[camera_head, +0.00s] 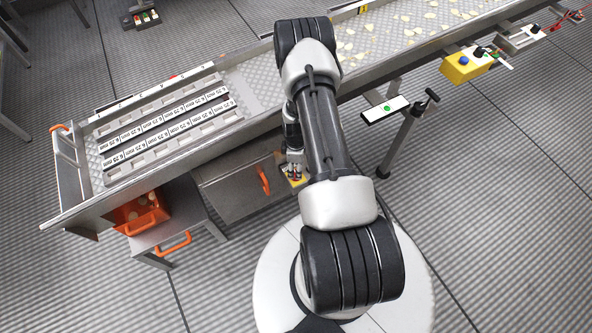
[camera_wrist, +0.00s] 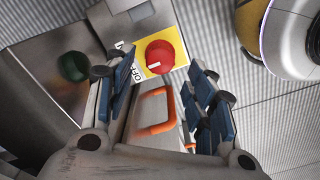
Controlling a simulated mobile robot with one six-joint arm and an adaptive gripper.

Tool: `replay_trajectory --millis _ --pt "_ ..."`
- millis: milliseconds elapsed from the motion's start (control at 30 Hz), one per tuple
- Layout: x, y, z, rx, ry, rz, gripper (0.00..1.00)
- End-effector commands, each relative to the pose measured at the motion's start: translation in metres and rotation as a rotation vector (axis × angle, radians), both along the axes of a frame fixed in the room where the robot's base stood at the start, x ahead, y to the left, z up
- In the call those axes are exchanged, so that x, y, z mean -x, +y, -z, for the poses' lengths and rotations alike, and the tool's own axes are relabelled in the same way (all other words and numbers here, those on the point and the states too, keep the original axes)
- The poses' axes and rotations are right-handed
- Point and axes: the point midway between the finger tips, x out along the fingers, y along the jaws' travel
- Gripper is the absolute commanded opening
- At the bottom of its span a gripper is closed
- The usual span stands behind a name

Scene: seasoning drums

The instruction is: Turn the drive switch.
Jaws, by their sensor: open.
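A red round switch knob (camera_wrist: 161,56) with a pale mark sits on a yellow plate (camera_wrist: 137,66) with black lettering, partly hidden by a finger. My gripper (camera_wrist: 163,72) is open, its blue-padded fingers on either side of the view, with the knob showing between and beyond their tips. I cannot tell if they touch it. In the head view my gripper (camera_head: 293,164) points down beside the conveyor, just over a yellow patch (camera_head: 298,182), and hides most of what is there. No other label names the drive switch readably.
A dark green button (camera_wrist: 73,66) lies left of the knob. An orange drawer handle (camera_wrist: 156,112) shows between the fingers. A long metal conveyor (camera_head: 240,75) runs behind my arm. A yellow box with a blue button (camera_head: 465,62) and a white green-button plate (camera_head: 386,109) stand right.

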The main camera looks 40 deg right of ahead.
Motion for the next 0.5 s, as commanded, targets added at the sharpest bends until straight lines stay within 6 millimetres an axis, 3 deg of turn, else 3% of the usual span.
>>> replay_trajectory --millis 200,500 --pt "-0.001 -0.001 -0.048 0.002 -0.003 0.000 0.50" --pt "0.000 0.000 -0.076 0.000 0.000 -0.001 0.50"
